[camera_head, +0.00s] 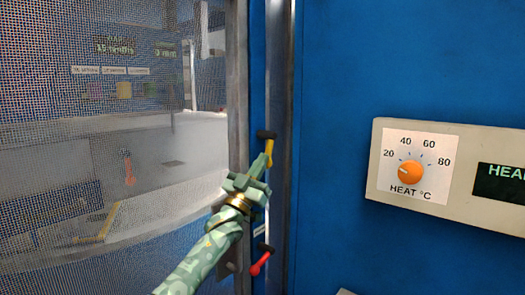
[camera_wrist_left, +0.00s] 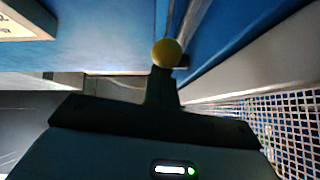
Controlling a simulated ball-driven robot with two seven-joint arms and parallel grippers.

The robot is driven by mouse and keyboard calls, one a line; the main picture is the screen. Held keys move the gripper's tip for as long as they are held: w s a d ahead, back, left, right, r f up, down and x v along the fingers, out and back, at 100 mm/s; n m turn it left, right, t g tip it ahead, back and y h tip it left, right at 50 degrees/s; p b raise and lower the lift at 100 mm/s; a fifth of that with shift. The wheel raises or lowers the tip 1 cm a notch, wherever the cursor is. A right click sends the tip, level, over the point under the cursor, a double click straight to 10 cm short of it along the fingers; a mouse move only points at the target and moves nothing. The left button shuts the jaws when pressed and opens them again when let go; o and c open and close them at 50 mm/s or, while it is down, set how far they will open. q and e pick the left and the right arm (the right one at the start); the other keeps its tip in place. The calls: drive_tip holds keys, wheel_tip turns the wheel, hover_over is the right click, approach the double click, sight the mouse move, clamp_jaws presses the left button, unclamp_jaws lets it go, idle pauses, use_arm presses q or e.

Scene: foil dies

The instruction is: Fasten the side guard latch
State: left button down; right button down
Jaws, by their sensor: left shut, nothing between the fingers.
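A mesh guard with a grey metal frame (camera_head: 238,90) stands at the left of the head view, against a blue cabinet. A small latch lever with a yellow handle (camera_head: 269,148) and a dark pivot hangs down at the frame's edge. Its round yellow end (camera_wrist_left: 166,52) shows in the left wrist view, just beyond the fingertips. My left gripper (camera_head: 266,162) is shut and empty, its tips at the yellow handle; I cannot tell whether they touch. A second lever with a red handle (camera_head: 261,264) sits lower down, tilted down-left. My right gripper is out of view.
The blue cabinet panel (camera_head: 345,60) fills the right side. A beige control box (camera_head: 455,150) with an orange heat knob (camera_head: 410,172) sticks out there. Mesh also shows at the right in the left wrist view (camera_wrist_left: 285,130).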

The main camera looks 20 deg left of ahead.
use_arm(q)
drive_tip(key=shift+w+f, duration=0.3)
drive_tip(key=shift+w, duration=0.1)
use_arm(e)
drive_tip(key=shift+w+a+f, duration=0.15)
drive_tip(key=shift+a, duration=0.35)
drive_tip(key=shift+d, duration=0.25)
